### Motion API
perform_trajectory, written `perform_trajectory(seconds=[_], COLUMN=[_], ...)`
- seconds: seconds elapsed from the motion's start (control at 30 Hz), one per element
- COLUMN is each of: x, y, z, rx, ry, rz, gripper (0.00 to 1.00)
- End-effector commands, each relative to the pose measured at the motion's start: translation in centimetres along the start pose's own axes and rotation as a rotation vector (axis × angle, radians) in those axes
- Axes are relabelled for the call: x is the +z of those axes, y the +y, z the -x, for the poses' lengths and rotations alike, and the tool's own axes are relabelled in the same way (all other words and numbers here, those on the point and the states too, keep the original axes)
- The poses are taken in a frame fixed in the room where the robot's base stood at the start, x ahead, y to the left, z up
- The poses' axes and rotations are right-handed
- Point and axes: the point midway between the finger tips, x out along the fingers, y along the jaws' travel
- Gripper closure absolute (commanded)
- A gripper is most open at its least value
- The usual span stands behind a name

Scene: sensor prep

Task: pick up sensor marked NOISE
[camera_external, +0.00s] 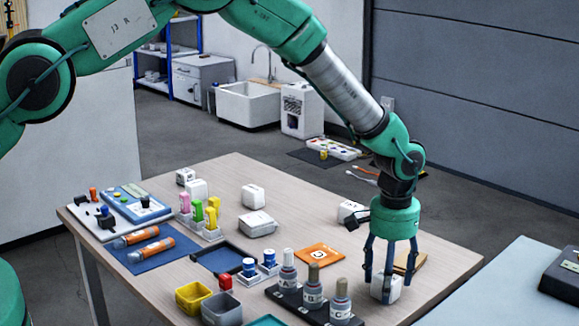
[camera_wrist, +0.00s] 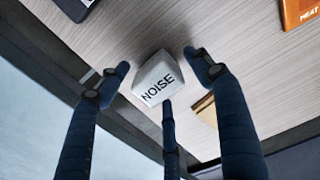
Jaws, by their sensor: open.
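The sensor marked NOISE (camera_wrist: 157,79) is a small white block with black lettering, resting on the wooden table near its edge. It also shows in the external view (camera_external: 385,289), partly hidden by my fingers. My gripper (camera_external: 390,280) points down over the sensor, with its blue fingers spread around it. In the wrist view my gripper (camera_wrist: 160,88) has one finger to the left, one to the right and one below the block. The fingers look apart from the block at left and right; whether the lower finger touches it I cannot tell.
An orange card (camera_external: 320,255) lies left of my gripper. A black rack (camera_external: 290,294) with several bottles stands close on the left. A white block (camera_external: 350,211) and a tan wooden piece (camera_external: 408,262) lie behind the gripper. The table edge (camera_wrist: 75,65) is near the sensor.

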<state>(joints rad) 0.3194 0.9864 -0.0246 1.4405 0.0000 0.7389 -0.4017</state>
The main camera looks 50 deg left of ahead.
Motion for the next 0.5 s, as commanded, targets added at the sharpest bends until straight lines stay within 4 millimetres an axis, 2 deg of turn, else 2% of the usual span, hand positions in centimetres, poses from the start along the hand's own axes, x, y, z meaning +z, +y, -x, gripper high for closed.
perform_trajectory(seconds=[0.43, 0.5], x=[0.01, 0.01], y=[0.0, 0.0], z=[0.02, 0.02], rx=[0.0, 0.0], ry=[0.0, 0.0], rz=[0.0, 0.0], gripper=[0.34, 0.48])
